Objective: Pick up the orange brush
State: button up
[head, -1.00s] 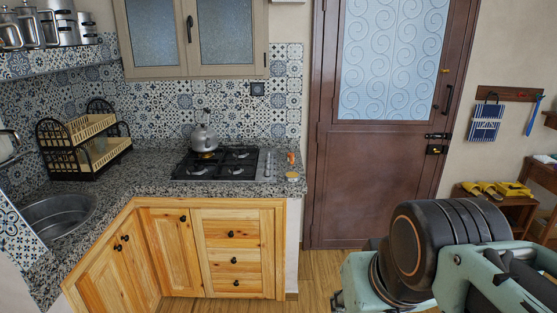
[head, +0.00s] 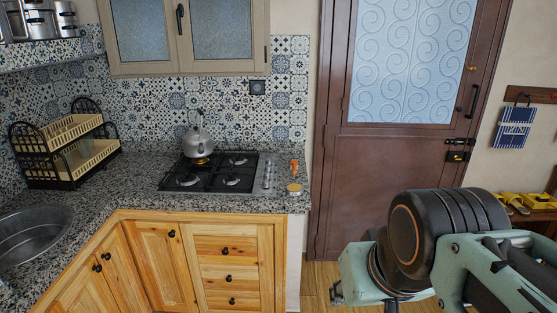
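A small orange object (head: 294,167), which looks like the orange brush, is on the granite counter (head: 240,201) just right of the stove. It is too small to make out its bristles or exact shape. My arm fills the lower right of the head view, well to the right of the orange object and nearer to me. My gripper's fingers do not show in the frame.
A small round yellowish item (head: 294,189) sits in front of the orange object, near the counter's right end. The gas stove (head: 215,174) bears a kettle (head: 197,140). A dish rack (head: 65,150) and sink (head: 32,235) are at left. A brown door (head: 387,170) stands right of the counter.

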aim_at(294, 168)
jog(key=i+l, duration=0.2)
jog(key=i, duration=0.3)
jog(key=i+l+u, duration=0.1)
jog(key=i, duration=0.4)
jog(key=i+l, duration=0.3)
jog(key=i, duration=0.2)
jog(key=i+l+u, duration=0.1)
jog(key=i, duration=0.4)
jog(key=i+l+z, duration=0.1)
jog(key=l, duration=0.25)
jog(key=i+l, duration=0.15)
jog(key=l, duration=0.2)
jog(key=i+j+u, duration=0.15)
jog(key=i+j, duration=0.2)
